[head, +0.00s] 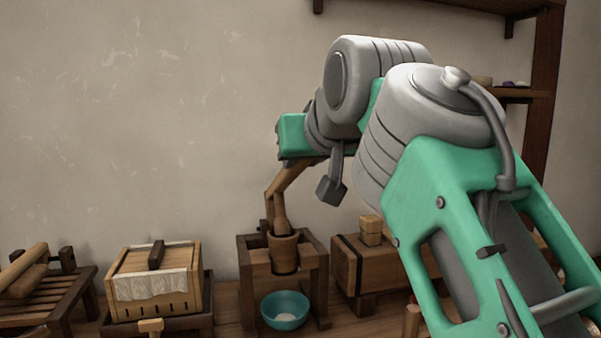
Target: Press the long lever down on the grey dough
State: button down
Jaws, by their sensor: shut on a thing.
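A wooden plunger (281,212) reaches down into the cup. The long brown lever (290,178) slopes up to the right from above the plunger, its upper end raised. My gripper (318,164) is at that upper end, shut on the lever; its fingers are mostly hidden by my arm. The grey dough cannot be seen; the cup's inside is hidden.
A teal bowl (285,310) with something pale inside sits under the press. A wooden box with pale cloth (155,284) and a slatted rack (45,292) stand left. A wooden chest (356,271) stands close on the right. Shelves (515,95) hang at upper right.

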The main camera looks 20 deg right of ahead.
jog(key=shift+s+f, duration=0.2)
jog(key=shift+s, duration=0.05)
jog(key=c, duration=1.1)
grip_release()
